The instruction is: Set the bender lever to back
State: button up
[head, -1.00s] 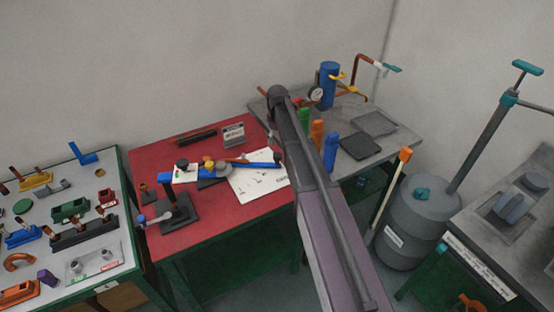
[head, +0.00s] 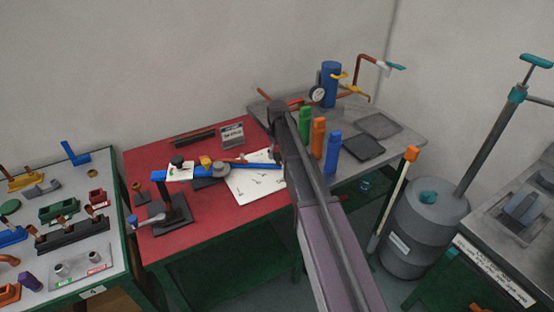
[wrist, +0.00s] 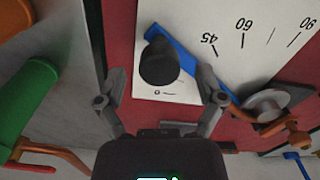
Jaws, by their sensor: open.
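The bender lever (wrist: 195,72) is a blue bar. In the wrist view it runs from a black knob (wrist: 158,62) at upper left to a grey round part (wrist: 264,104) at the right. In the head view the blue lever (head: 255,166) lies over the red table, its right end passing behind my arm. My gripper (wrist: 163,76) is open, with one finger on either side of the knob in the wrist view. No finger visibly clamps it. My arm hides the gripper in the head view.
A white angle sheet (wrist: 270,25) lies under the lever. The red table (head: 225,215) also holds a black stand (head: 178,212). Green (head: 305,122), orange (head: 318,138) and blue (head: 332,150) bottles stand to the right of my arm on the grey table (head: 405,140).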

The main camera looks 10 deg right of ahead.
jog(key=shift+f+b, duration=0.35)
jog(key=shift+f, duration=0.2)
jog(key=c, duration=1.2)
jog(key=shift+a, duration=0.2)
grip_shut()
